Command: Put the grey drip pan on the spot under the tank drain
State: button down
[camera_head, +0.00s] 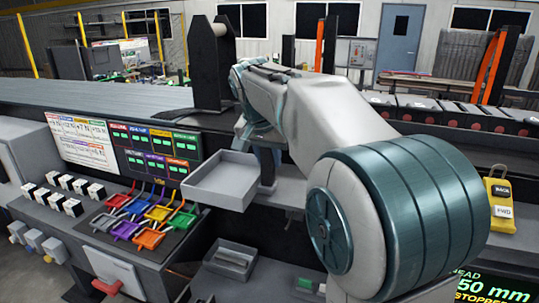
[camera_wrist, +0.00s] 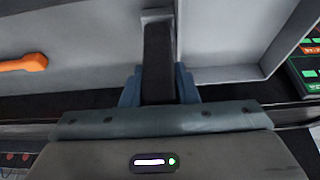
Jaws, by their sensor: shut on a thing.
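The grey drip pan (camera_head: 222,181) is a shallow, open, empty box. It hangs in the air in the middle of the head view, roughly level. My gripper (camera_head: 264,152) is at its far right side, partly hidden by my arm. In the wrist view, the pan (camera_wrist: 222,74) fills the upper right. There my gripper (camera_wrist: 158,88) has its two blue fingers shut on the pan's dark handle (camera_wrist: 158,60). I cannot make out the tank drain or the spot under it.
Coloured levers (camera_head: 150,214) and a panel of green displays (camera_head: 155,150) stand left of the pan. A grey tray (camera_head: 231,259) with something inside sits lower down. A yellow pendant (camera_head: 501,203) is at the right. An orange handle (camera_wrist: 25,62) shows in the wrist view.

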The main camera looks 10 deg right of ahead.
jog(key=shift+f, duration=0.2)
jog(key=c, duration=1.1)
grip_release()
jog(key=shift+r, duration=0.15)
